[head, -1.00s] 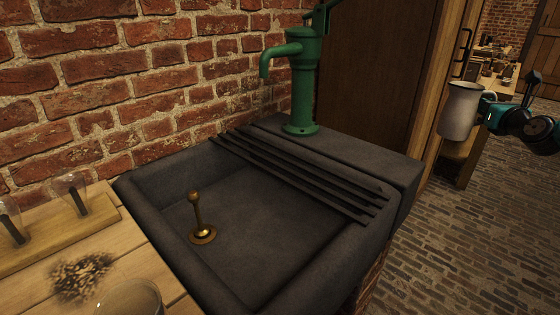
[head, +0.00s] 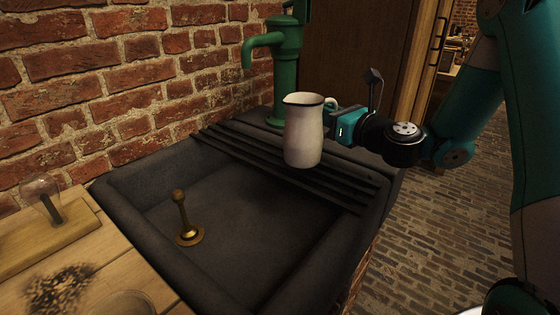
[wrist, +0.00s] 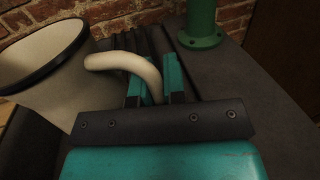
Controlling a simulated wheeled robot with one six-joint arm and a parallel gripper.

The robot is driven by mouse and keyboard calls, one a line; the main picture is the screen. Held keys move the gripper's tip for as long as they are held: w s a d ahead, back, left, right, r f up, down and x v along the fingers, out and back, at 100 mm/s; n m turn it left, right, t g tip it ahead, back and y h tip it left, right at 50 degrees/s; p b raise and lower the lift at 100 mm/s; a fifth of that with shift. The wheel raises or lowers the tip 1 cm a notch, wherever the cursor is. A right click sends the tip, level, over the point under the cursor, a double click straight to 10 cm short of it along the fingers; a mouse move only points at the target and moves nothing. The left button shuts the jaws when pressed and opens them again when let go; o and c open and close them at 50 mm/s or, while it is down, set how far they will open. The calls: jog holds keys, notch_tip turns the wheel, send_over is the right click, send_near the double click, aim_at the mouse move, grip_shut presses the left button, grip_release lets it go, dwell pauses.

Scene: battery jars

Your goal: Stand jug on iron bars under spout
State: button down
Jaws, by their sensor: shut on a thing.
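A cream enamel jug (head: 303,133) with a dark rim is held upright by its handle in my gripper (head: 335,117). In the wrist view the jug (wrist: 45,75) is at the left, and the gripper's teal fingers (wrist: 155,85) are shut around its handle (wrist: 125,62). In the head view the jug overlaps the iron bars (head: 235,150) that cross the dark stone sink; it appears to be above them, though the gap is hard to judge. The green pump's spout (head: 250,52) is left of and behind the jug.
The pump body (head: 285,70) stands on the sink's back ledge, close behind my gripper. A brass plug with an upright knob (head: 184,222) is in the sink basin (head: 225,205). A brick wall is behind.

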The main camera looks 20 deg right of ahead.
jog(key=shift+s+a+f+p+x, duration=0.15)
jog(key=shift+a+f+p+x, duration=0.3)
jog(key=shift+p+x, duration=1.85)
jog(key=shift+s+a+f+p+x, duration=0.25)
jog(key=shift+f+p+x, duration=0.55)
jog(key=shift+x, duration=2.65)
jog(key=shift+s+a+f+p+x, duration=0.1)
jog(key=shift+a+f+p+x, duration=0.3)
jog(key=shift+p+x, duration=1.95)
jog(key=shift+w+a+b, duration=0.2)
jog(key=shift+w+b, duration=0.4)
jog(key=c, duration=1.6)
grip_release()
jog(key=shift+f, duration=0.15)
jog(key=o, duration=0.4)
